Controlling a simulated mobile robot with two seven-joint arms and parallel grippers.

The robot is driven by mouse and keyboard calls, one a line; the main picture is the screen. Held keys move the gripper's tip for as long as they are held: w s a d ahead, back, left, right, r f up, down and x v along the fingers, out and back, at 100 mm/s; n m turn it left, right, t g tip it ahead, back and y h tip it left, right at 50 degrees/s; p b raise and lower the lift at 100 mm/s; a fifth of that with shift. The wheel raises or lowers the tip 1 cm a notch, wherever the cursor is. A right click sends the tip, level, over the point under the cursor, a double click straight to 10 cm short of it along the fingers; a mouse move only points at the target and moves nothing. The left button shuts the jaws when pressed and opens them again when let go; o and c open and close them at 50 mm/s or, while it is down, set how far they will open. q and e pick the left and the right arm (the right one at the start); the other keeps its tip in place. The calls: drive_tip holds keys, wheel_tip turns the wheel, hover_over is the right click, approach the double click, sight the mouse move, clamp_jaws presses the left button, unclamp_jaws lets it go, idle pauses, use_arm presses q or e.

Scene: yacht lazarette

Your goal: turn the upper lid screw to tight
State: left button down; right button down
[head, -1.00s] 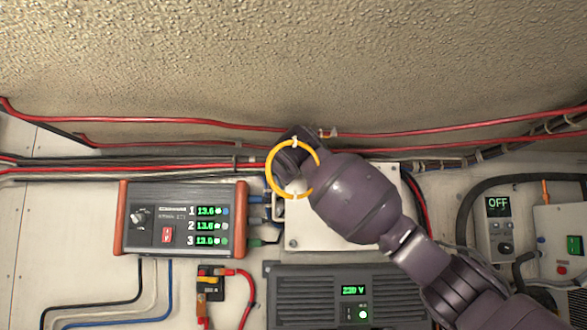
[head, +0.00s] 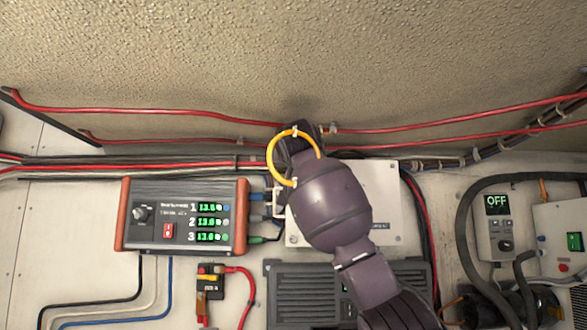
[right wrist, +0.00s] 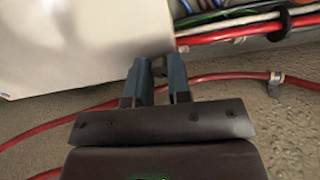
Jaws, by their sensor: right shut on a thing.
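The white junction box with its flat lid (head: 384,178) is on the wall behind my right arm, which covers most of its left half. A small screw (head: 293,240) shows at the lid's lower left. In the right wrist view my right gripper (right wrist: 160,78) has its two blue-grey fingers at the edge of the white box (right wrist: 80,45). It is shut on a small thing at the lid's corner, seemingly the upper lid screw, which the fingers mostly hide. In the head view the fingertips are hidden behind my wrist. My left gripper is not in view.
Red cables (head: 430,128) run above the box. A display unit with green readouts (head: 185,215) stands close at left. A grey inverter (head: 295,290) is below. An "OFF" controller (head: 494,225) and hoses are at right.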

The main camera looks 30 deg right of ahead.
drive_tip(key=shift+r+m, duration=0.1)
drive_tip(key=shift+m, duration=4)
drive_tip(key=c, duration=1.1)
unclamp_jaws()
drive_tip(key=shift+o, duration=0.2)
drive_tip(key=b+v, duration=0.2)
drive_tip(key=v, duration=0.9)
